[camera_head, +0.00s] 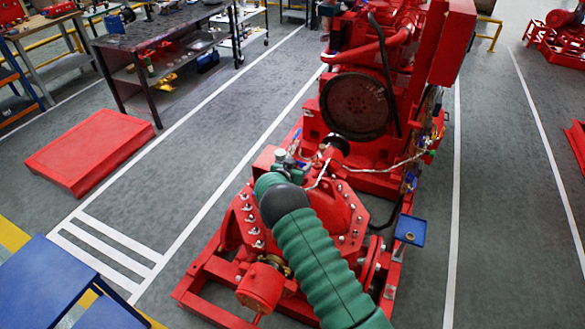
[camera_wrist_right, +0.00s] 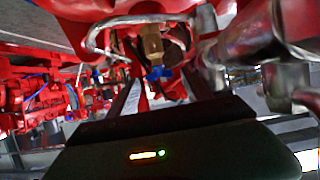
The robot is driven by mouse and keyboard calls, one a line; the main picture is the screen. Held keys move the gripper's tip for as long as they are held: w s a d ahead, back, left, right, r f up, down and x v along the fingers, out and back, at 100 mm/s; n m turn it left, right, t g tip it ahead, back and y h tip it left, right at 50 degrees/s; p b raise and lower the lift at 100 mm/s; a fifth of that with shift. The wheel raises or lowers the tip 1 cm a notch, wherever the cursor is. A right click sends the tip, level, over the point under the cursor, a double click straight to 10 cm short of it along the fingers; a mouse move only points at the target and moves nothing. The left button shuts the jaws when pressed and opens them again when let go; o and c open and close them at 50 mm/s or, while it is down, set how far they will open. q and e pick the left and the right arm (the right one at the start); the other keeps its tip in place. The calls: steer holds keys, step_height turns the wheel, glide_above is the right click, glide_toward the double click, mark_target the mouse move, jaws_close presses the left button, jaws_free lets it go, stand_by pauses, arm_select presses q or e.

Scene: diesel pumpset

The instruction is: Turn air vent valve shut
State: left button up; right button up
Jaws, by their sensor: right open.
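My right arm in its green sleeve reaches over the red pump in the head view, and my right gripper (camera_head: 284,158) is at the pump's top, partly hidden by the arm. In the right wrist view, the air vent valve shows as a brass body (camera_wrist_right: 152,44) with a small blue handle (camera_wrist_right: 157,73). The open fingers of my right gripper (camera_wrist_right: 163,82) stand on either side of the blue handle. I cannot tell whether they touch it. The valve is too small to make out surely in the head view. My left gripper is not in view.
The red pump casing (camera_head: 335,210) and thin metal pipes (camera_head: 385,166) are close around the gripper. The engine flywheel (camera_head: 356,105) stands behind. A small blue plate (camera_head: 410,230) is at the right. A red platform (camera_head: 90,148) lies on the open floor at left.

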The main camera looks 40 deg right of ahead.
steer(key=p+v, duration=0.8)
steer(key=v, duration=0.8)
steer(key=shift+p, duration=0.4)
